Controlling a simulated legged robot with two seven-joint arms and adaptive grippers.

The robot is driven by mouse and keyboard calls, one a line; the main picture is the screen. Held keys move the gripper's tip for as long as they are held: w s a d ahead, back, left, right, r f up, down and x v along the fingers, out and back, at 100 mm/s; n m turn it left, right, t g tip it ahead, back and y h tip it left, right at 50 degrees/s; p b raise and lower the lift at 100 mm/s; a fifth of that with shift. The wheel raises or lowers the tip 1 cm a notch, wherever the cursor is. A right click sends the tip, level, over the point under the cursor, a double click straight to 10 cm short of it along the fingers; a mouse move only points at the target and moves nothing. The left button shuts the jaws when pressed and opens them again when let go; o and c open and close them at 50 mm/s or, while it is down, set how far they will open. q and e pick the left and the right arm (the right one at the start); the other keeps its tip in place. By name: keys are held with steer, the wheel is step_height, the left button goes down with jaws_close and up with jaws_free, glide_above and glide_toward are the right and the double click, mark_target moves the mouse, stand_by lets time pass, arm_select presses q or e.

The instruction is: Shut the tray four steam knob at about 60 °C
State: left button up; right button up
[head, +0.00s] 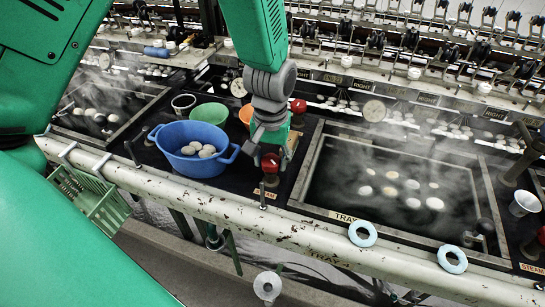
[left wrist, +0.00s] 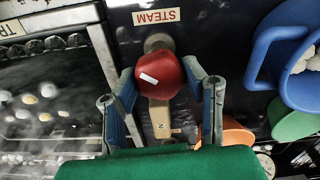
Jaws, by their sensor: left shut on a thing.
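The steam knob (head: 271,164) is red and round and stands beside the left edge of the tray four basin (head: 318,151), above a STEAM label (head: 265,194). In the left wrist view the red knob (left wrist: 158,77) shows a white mark on top. My left gripper (head: 270,157) reaches down from above and is shut on the knob; in the left wrist view its fingers (left wrist: 160,80) stand on either side of it. The basin steams, with several pale cocoons in dark water. I cannot read a temperature. My right gripper is not in view.
A blue tub (head: 190,171) with cocoons stands close left of my gripper, with a green bowl (head: 210,112) behind it. Another red knob (head: 298,106) is behind the gripper. White rings (head: 362,234) sit along the front pipe (head: 250,214). Reeling machinery lines the back.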

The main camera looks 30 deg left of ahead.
arm_select(q)
steer(key=shift+r+m+p, duration=0.1)
steer(key=shift+m+p, duration=0.85)
steer(key=shift+m, duration=0.05)
steer(key=m+p, duration=0.2)
steer(key=m, duration=0.1)
steer(key=shift+m+p, duration=0.3)
steer(key=m+p, duration=0.2)
steer(key=m, duration=0.2)
steer(key=shift+m+p, duration=0.3)
steer(key=o, duration=1.1)
